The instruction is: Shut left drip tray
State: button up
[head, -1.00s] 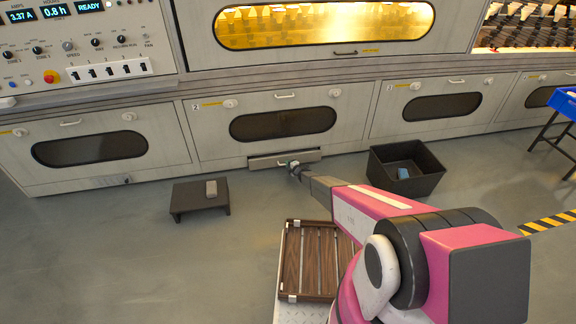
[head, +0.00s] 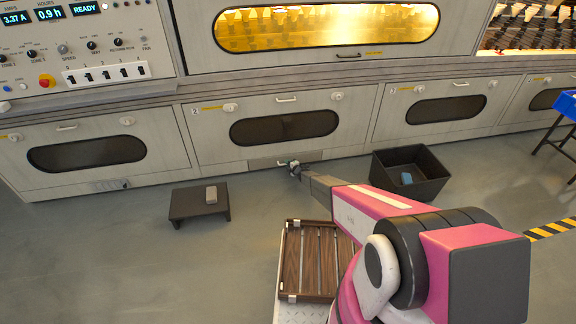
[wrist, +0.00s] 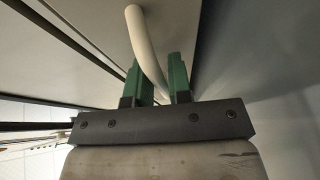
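The drip tray (head: 262,164) is a grey, low drawer front under the door marked 2 of the long grey cabinet. It looks about level with the cabinet's lower face. My gripper (head: 294,167) is at the right part of its front, low near the floor. In the wrist view a pale curved handle (wrist: 146,45) runs down between the two green fingers of my gripper (wrist: 159,78). The fingers lie close against the handle on both sides. The tray's inside is hidden.
A low dark stand (head: 199,207) with a grey block (head: 211,194) is on the floor at left. A black open bin (head: 428,178) holding a blue item stands right of my gripper. A wooden slatted rack (head: 309,262) lies nearer. Floor is clear between the stand and rack.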

jog(key=v, duration=1)
jog(key=shift+s+d, duration=0.25)
jog(key=shift+s, duration=0.05)
jog(key=shift+r, duration=0.1)
jog(key=s+d+r+m+g+h, duration=0.1)
jog(key=s+d+r+m+h, duration=0.4)
jog(key=r, duration=0.4)
jog(key=s+d+r+m+g+h, duration=0.1)
jog(key=s+d+r+m+h, duration=0.1)
jog(key=s+d+r+m, duration=0.45)
jog(key=s+d+r+m+g+h, duration=0.15)
jog(key=d+r+m+h, duration=0.25)
jog(key=d+r, duration=0.55)
jog(key=s+r+m+g, duration=0.3)
jog(key=s+r, duration=0.4)
jog(key=s, duration=0.3)
jog(key=s+r+m+g, duration=0.3)
jog(key=s+r, duration=0.4)
jog(key=s, duration=0.4)
jog(key=s+d+r+m+g+y, duration=0.1)
jog(key=s+r+m+g, duration=0.2)
jog(key=s+r, duration=0.5)
jog(key=s, duration=0.3)
jog(key=shift+s, duration=0.25)
jog(key=shift+a+m, duration=0.15)
jog(key=shift+m, duration=0.1)
